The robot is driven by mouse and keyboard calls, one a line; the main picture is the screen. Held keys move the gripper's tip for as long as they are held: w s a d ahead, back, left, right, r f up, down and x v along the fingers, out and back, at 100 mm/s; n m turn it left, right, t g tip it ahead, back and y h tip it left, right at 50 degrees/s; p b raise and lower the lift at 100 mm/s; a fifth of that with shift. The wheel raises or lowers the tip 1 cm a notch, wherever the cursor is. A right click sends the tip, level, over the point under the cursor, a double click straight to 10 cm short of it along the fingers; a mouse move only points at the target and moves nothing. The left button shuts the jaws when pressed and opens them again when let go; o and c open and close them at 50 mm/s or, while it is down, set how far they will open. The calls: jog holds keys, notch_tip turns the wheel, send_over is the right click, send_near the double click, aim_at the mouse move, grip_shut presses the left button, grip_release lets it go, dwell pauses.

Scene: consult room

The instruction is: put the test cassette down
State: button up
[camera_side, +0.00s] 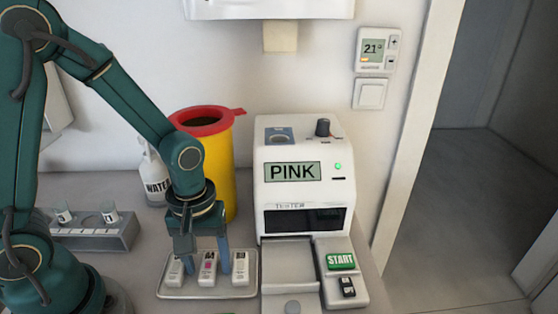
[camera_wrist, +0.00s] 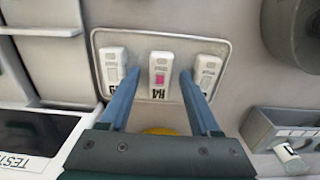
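Three white test cassettes lie side by side on a shallow light tray (camera_side: 203,294). The middle cassette (camera_side: 208,268) has a pink window and a dark printed label; in the wrist view it (camera_wrist: 158,78) lies between my fingers. The left cassette (camera_side: 175,271) and right cassette (camera_side: 240,268) show no pink; both also show in the wrist view, one (camera_wrist: 113,62) on each side (camera_wrist: 207,72). My gripper (camera_side: 205,264) is open, pointing down, with its fingers astride the middle cassette. In the wrist view my fingers (camera_wrist: 160,76) show gaps beside it.
A white tester (camera_side: 302,180) with a display reading PINK and a green light stands right, its drawer (camera_side: 290,270) out beside a START button (camera_side: 340,261). Behind my gripper are a yellow bin (camera_side: 215,160) and a WATER bottle (camera_side: 154,178). A vial rack (camera_side: 95,233) stands left.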

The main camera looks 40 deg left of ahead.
aim_at(208, 265)
jog(key=s+r+m+t, duration=0.2)
jog(key=r+m, duration=0.2)
jog(key=r, duration=0.3)
jog(key=s+a+r+m+t, duration=0.1)
jog(key=s+r+m+t, duration=0.1)
jog(key=r+m, duration=0.3)
notch_tip(208, 265, up, 3)
jog(key=shift+s+f+t, duration=0.1)
jog(key=shift+s+t, duration=0.05)
jog(key=shift+t, duration=0.65)
jog(key=shift+c, duration=0.3)
